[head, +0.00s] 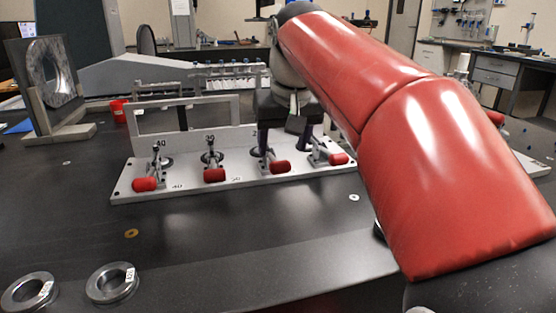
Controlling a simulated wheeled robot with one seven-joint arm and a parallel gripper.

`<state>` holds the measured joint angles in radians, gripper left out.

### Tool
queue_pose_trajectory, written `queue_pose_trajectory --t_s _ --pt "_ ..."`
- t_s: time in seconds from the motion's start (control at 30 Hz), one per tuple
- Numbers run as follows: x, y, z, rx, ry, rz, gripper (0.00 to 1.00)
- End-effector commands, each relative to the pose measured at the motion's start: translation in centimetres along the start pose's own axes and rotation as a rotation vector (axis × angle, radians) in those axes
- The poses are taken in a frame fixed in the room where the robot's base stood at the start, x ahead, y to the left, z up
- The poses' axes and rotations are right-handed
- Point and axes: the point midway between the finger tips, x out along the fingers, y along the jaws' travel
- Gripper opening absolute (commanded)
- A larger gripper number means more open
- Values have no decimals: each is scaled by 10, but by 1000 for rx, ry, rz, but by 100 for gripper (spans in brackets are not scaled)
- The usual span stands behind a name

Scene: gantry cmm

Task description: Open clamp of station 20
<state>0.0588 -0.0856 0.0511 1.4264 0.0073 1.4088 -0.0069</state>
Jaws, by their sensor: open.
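A white fixture (190,190) on the dark table carries a row of toggle clamps with red handles. All handles lie low and point to the front. The leftmost clamp (145,184) has a label that reads like 40, and the second clamp (214,175) one that reads like 30. The third clamp's red handle (280,167) fits station 20 by order; I cannot read its label. The fourth handle (339,159) is just to its right. My gripper (284,150) points down over the third clamp, fingers apart, one on each side of its arm. Contact cannot be told.
Two metal rings (112,283) (30,293) lie at the front left of the table. The table in front of the fixture is mostly clear.

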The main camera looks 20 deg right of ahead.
Motion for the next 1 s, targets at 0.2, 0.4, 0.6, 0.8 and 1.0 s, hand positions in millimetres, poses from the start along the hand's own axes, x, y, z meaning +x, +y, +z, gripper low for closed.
queue_pose_trajectory --t_s 0.2,0.4,0.6,0.8,1.0 --pt "35 0 1 0 -1 0 60" --pt "46 0 0 0 0 0 60" --pt "46 0 0 0 1 0 60" --pt "46 0 0 0 1 0 38" --pt "46 0 0 0 1 0 12"
